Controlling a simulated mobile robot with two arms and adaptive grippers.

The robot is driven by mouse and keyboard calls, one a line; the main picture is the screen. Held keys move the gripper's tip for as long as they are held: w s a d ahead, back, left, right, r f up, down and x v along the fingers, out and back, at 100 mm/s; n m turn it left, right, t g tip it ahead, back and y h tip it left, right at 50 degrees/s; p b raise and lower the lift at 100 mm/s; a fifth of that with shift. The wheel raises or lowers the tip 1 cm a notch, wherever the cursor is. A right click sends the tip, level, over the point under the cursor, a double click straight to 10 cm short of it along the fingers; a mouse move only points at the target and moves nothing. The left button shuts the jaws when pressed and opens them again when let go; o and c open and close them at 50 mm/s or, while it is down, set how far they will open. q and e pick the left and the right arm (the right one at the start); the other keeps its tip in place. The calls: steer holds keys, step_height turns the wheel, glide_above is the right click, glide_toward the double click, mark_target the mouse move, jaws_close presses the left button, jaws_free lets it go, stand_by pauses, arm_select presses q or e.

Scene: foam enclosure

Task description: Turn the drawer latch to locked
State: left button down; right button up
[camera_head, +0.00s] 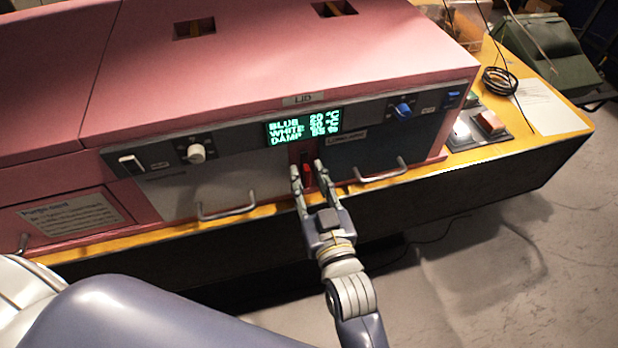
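The drawer latch (307,171) is a small red piece on the pink strip between two drawers, below the green display. My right gripper (308,175) is in front of it, with one finger on each side of the red piece. The fingers are apart; I cannot tell whether they touch the latch. The latch's exact angle is too small to tell. The pale left drawer (220,187) and the dark right drawer (375,153) both look closed, each with a metal bar handle. My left gripper is not in view.
The pink enclosure stands on a yellow bench (567,133) with a dark front. A white knob (196,153) and a blue knob (403,110) sit on the grey panel. A tray with blocks and a black cable coil (499,81) lie at right.

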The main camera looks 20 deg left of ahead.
jaws_close()
steer(key=n+p, duration=0.2)
steer(key=n, duration=0.1)
steer(key=shift+r, duration=0.1)
steer(key=n+p, duration=0.1)
steer(key=n, duration=0.3)
steer(key=shift+s+a+p, duration=0.1)
steer(key=shift+p, duration=0.25)
steer(key=n, duration=0.5)
steer(key=shift+f, duration=0.2)
steer(key=n, duration=0.5)
steer(key=shift+a+f+n, duration=0.1)
steer(key=shift+f+n, duration=0.05)
steer(key=shift+n, duration=0.25)
